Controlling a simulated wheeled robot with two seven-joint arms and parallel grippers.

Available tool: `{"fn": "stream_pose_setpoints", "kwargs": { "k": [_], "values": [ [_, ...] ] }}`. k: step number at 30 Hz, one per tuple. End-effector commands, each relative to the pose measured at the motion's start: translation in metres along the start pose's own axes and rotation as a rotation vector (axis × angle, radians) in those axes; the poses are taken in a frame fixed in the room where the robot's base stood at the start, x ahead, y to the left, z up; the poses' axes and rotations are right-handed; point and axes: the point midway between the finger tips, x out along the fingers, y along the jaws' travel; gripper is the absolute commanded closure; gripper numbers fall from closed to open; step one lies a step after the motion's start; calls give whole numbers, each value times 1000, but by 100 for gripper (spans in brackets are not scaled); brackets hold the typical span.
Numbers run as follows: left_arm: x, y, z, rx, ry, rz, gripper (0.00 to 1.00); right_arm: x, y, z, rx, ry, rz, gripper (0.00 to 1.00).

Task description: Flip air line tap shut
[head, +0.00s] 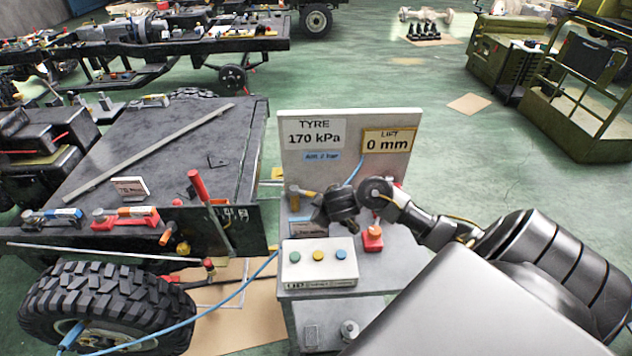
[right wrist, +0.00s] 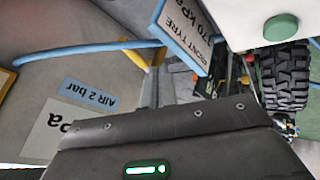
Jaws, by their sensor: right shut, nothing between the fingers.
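A tap with a yellow lever (head: 303,192) sits low on the left of the upright gauge board (head: 348,123). The lever lies roughly level in the head view, and my gripper is close by its right end. My right gripper (head: 322,215) is shut and empty in front of the board, just right of the lever. I cannot tell whether it touches the lever. My left gripper is out of view.
A white box with three coloured buttons (head: 318,264) stands on the stand below the gripper. A red part (head: 372,238) sits to its right. A chassis with a big tyre (head: 105,308) is at left, with a blue hose (head: 232,292) running to it.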

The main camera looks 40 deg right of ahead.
Motion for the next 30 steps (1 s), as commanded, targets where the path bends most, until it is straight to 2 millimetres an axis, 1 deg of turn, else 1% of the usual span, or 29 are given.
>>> {"fn": "stream_pose_setpoints", "kwargs": {
  "k": [1, 3, 6, 11, 14, 20, 24, 30],
  "values": [
    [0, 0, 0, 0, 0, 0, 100, 0, 15, -4, -2, -2, 14, 100],
    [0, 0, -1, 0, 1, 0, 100, 0, 26, -6, 1, -6, 21, 100],
    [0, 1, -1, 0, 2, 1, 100, 0, 32, -6, 3, -8, 23, 100],
    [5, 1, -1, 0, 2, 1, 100, 8, 30, -5, 5, -9, 22, 100],
    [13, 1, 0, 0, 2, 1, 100, 21, 30, -4, 5, -10, 23, 100],
    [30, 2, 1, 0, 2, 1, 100, 56, 30, -3, 5, -10, 23, 100],
    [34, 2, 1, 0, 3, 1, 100, 78, 31, -4, 6, -9, 23, 100],
    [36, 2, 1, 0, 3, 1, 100, 96, 32, -5, 4, -9, 22, 100]
  ]
}}
